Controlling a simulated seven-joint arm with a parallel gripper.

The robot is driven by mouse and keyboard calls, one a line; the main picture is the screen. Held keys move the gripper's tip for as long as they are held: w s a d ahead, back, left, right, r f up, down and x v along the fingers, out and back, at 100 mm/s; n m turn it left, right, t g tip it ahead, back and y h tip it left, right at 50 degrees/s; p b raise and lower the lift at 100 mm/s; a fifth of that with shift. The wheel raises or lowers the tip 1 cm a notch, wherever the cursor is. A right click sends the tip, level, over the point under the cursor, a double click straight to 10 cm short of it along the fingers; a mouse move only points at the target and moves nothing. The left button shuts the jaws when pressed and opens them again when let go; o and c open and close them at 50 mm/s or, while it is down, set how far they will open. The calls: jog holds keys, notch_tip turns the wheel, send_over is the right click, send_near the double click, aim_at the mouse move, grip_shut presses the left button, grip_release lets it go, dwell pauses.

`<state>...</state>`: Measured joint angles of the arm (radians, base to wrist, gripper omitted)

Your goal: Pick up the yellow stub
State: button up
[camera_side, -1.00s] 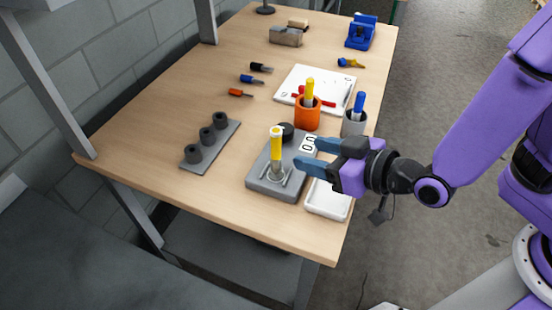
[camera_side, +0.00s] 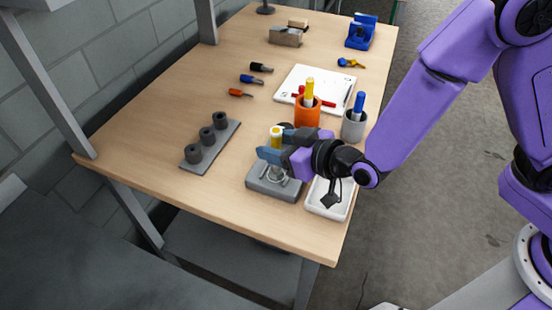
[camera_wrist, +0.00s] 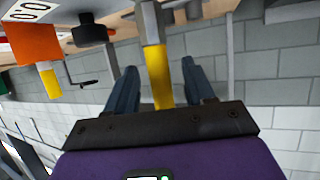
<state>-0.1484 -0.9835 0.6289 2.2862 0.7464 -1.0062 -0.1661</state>
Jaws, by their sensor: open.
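A yellow stub (camera_side: 276,142) with a pale top stands upright in the grey crimper base (camera_side: 262,184) near the table's front. My gripper (camera_side: 279,147) is level with it, its blue fingers open on either side of it. In the wrist view the yellow stub (camera_wrist: 160,78), with a grey-white section at one end, passes between the two fingers of my gripper (camera_wrist: 160,66), with gaps to both. My gripper hides part of the crimper and of the stub's lower part in the side view.
An orange cup (camera_side: 306,116) holding another yellow piece (camera_side: 309,92) stands behind my gripper. A grey cup (camera_side: 353,128) holds a blue piece (camera_side: 359,103). A white tray (camera_side: 328,205) lies right of the crimper; a grey rack (camera_side: 213,149) with black rings lies left.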

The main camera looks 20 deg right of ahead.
jog(key=shift+x, duration=1.3)
jog(key=shift+c, duration=0.3)
grip_shut()
jog(key=shift+r, duration=0.2)
